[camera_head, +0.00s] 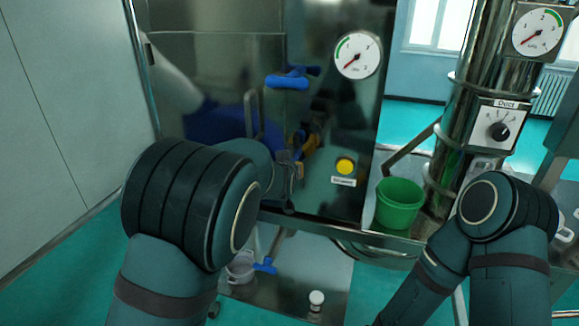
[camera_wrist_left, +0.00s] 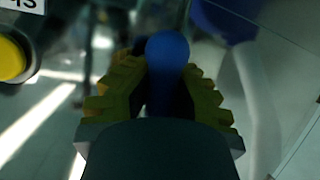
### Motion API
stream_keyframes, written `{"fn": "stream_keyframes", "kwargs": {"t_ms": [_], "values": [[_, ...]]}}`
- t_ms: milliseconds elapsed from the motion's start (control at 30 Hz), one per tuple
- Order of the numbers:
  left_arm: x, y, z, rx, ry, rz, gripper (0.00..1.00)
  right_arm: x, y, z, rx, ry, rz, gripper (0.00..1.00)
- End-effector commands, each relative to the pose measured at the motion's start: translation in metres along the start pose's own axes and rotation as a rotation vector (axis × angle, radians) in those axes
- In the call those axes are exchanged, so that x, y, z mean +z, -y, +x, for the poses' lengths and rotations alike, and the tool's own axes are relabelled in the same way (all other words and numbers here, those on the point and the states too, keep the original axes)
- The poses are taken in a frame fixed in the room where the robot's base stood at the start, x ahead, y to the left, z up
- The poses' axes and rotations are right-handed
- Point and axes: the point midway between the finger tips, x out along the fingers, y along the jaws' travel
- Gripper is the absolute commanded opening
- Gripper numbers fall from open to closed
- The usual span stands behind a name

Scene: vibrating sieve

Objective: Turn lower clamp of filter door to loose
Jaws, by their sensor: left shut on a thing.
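The blue handle (camera_wrist_left: 167,52) of what appears to be the lower clamp stands between the yellow ridged fingers of my left gripper (camera_wrist_left: 161,78) in the left wrist view. The fingers are shut on it. In the head view my left gripper (camera_head: 291,165) is against the steel filter door (camera_head: 215,62), low on its right side, and the arm and gripper hide the lower clamp there. The upper clamp (camera_head: 287,82) has a blue handle lying nearly level, above my left gripper and free of it. My right arm shows at lower right, but its gripper cannot be seen.
A yellow button (camera_head: 345,166) is right of my left gripper and also shows in the left wrist view (camera_wrist_left: 10,60). A pressure gauge (camera_head: 358,55) is above it. A green bucket (camera_head: 399,203) stands further right. A blue-handled valve (camera_head: 265,266) is below.

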Motion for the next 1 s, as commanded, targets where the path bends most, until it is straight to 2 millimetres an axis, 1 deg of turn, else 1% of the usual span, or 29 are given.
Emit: {"fn": "stream_keyframes", "kwargs": {"t_ms": [300,767,800,867,900,933,1000], "values": [[-0.0014,0.0029,0.0001,-0.039,-0.021,0.083,0.00,-0.0003,0.0012,-0.0037,-0.001,0.000,0.000,0.47],[-0.0016,0.0042,0.0003,-0.044,-0.023,0.092,0.00,-0.0003,0.0012,-0.0039,-0.001,0.000,0.000,0.47],[-0.0016,0.0042,0.0003,-0.044,-0.023,0.092,0.14,-0.0004,0.0012,-0.0039,-0.001,0.000,0.000,0.47],[-0.0017,0.0041,0.0003,-0.044,-0.023,0.092,0.35,-0.0004,0.0011,-0.0039,-0.001,0.000,0.000,0.47],[-0.0016,0.0038,0.0002,-0.044,-0.023,0.092,0.49,-0.0004,0.0011,-0.0039,-0.001,0.000,0.000,0.47],[-0.0015,0.0036,0.0002,-0.043,-0.023,0.092,0.53,-0.0004,0.0011,-0.0039,-0.001,0.000,0.000,0.47],[-0.0013,0.0031,0.0002,-0.042,-0.023,0.093,0.53,-0.0004,0.0012,-0.0038,-0.001,0.000,0.000,0.47]]}}
